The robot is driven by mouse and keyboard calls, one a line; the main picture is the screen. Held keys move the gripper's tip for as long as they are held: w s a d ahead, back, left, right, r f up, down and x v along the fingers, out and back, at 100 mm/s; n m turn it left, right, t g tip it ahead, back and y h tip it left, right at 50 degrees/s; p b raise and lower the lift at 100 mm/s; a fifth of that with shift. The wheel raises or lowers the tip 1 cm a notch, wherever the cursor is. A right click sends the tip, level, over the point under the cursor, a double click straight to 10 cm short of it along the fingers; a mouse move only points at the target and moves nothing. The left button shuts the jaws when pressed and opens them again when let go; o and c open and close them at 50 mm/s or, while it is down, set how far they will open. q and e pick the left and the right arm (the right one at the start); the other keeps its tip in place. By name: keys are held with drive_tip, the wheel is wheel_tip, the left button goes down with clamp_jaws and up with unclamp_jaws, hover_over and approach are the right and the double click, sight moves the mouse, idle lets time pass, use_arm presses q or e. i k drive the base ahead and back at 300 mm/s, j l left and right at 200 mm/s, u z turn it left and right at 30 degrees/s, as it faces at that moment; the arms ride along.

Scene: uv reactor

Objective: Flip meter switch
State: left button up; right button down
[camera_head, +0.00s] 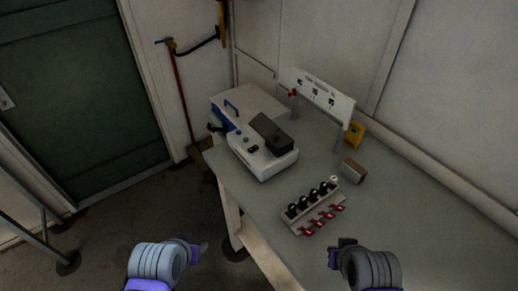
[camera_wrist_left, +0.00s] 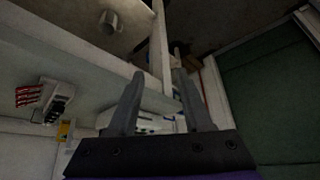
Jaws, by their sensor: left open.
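A small yellow device (camera_head: 355,132), perhaps the meter, stands at the back of the grey-green table by the wall; its switch is too small to make out. It also shows as a yellow patch in the left wrist view (camera_wrist_left: 65,131). A white machine (camera_head: 264,152) with a dark block on top and small buttons sits on the table's left part. My left gripper (camera_head: 197,248) is off the table's left front side, well apart from both; its two fingers stand open and empty in the left wrist view (camera_wrist_left: 160,76). My right gripper (camera_head: 338,254) is over the table's front part, its jaws unclear.
A rack (camera_head: 313,205) with several black knobs and red clips lies mid-table, in front of my right gripper. A small brown-grey box (camera_head: 353,170) and a white sign panel (camera_head: 318,95) are behind it. The table's right part (camera_head: 440,225) is clear.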

sight(255, 147)
drive_tip(key=z, duration=1.1)
drive_tip(key=j+z, duration=0.5)
drive_tip(key=j, duration=0.8)
drive_tip(key=i, duration=0.05)
